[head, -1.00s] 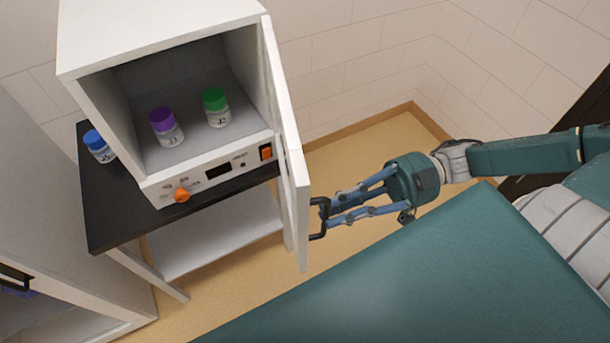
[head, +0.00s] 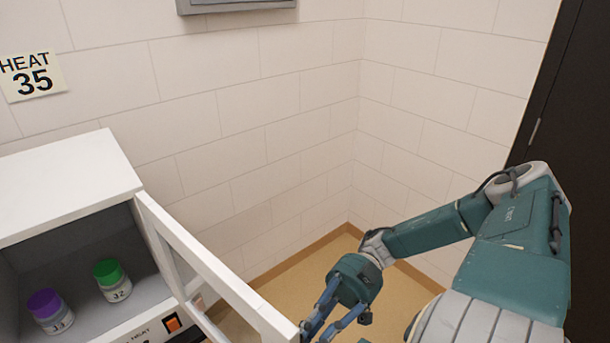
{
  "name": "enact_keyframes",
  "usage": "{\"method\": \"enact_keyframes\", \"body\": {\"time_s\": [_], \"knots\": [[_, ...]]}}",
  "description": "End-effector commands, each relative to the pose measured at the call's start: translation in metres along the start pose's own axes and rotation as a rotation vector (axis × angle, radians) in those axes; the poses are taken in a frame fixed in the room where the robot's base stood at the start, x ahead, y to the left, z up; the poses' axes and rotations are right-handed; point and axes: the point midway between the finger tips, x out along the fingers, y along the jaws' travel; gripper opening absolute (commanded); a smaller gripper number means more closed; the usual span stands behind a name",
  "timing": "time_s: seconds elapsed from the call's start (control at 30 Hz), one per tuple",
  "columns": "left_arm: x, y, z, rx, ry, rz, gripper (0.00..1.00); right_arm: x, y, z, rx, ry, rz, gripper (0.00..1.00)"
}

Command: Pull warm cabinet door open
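The warm cabinet (head: 62,185) is a white box at the lower left, under a sign reading HEAT 35. Its white-framed door (head: 222,272) stands wide open, swung out to the right and toward me. Inside are a purple-capped jar (head: 48,312) and a green-capped jar (head: 112,281). My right gripper (head: 316,331) is at the door's outer end, by the dark handle at the bottom picture edge. Its blue fingers are spread apart along their length, but the tips and their hold on the handle are cut off. My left gripper is not in view.
The HEAT 35 sign (head: 33,77) hangs on the pale tiled wall. A grey wall box (head: 235,5) is at the top. A dark door (head: 562,110) stands at the right. Bare floor (head: 300,275) shows between the cabinet door and the wall corner.

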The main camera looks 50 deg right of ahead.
Motion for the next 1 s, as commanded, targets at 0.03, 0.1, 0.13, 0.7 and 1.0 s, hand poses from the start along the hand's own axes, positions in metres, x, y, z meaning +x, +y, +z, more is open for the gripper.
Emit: {"method": "enact_keyframes", "body": {"time_s": [0.03,0.1,0.13,0.7,1.0], "knots": [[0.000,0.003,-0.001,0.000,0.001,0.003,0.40,-0.001,0.002,0.001,-0.001,-0.003,0.007,0.00],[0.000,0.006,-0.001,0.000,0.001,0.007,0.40,-0.001,0.003,0.001,-0.001,-0.003,0.008,0.00],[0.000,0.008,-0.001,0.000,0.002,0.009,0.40,-0.001,0.003,0.001,-0.001,-0.003,0.008,0.00],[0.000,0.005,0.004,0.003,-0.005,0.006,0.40,-0.004,0.002,0.000,-0.002,-0.002,0.006,0.35],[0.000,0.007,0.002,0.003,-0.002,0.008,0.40,-0.056,0.004,0.001,-0.003,-0.003,0.010,0.35]]}}
